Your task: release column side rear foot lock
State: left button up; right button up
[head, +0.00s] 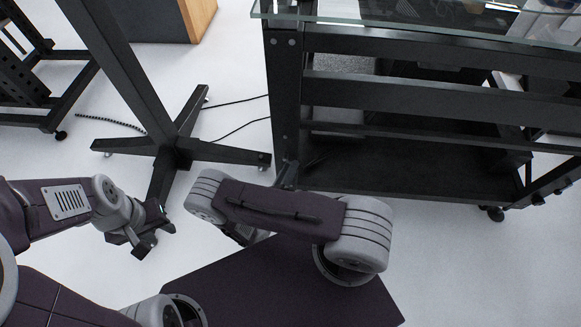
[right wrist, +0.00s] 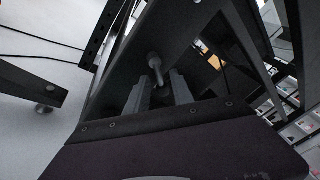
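The black column (head: 115,65) stands on a cross-shaped base left of the black turntable frame (head: 285,100). My right gripper (right wrist: 160,92) is at the frame's lower corner, nearest the column. In the right wrist view its two grey fingers are apart. A small grey peg with a rounded end (right wrist: 155,62) shows just beyond and between the fingertips; I cannot tell whether they touch it. I cannot make out for certain whether this peg is the foot lock. In the head view my right arm hides most of that corner. My left gripper (head: 140,235) hangs over bare floor, left of the right arm.
One column base foot (head: 262,160) ends close to the frame. Black cables (head: 240,128) lie on the white floor between them. A caster (head: 494,213) shows under the frame's right end. A glass top edge (head: 420,27) overhangs the frame. Open floor lies at the lower right.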

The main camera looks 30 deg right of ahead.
grip_shut()
jog(key=n, duration=0.3)
jog(key=shift+s+d+r+n+t+h, duration=0.15)
jog(key=shift+d+r+n+t+h, duration=0.1)
jog(key=shift+n+t+h, duration=0.15)
jog(key=shift+o, duration=1)
grip_release()
jog(key=shift+s, duration=0.1)
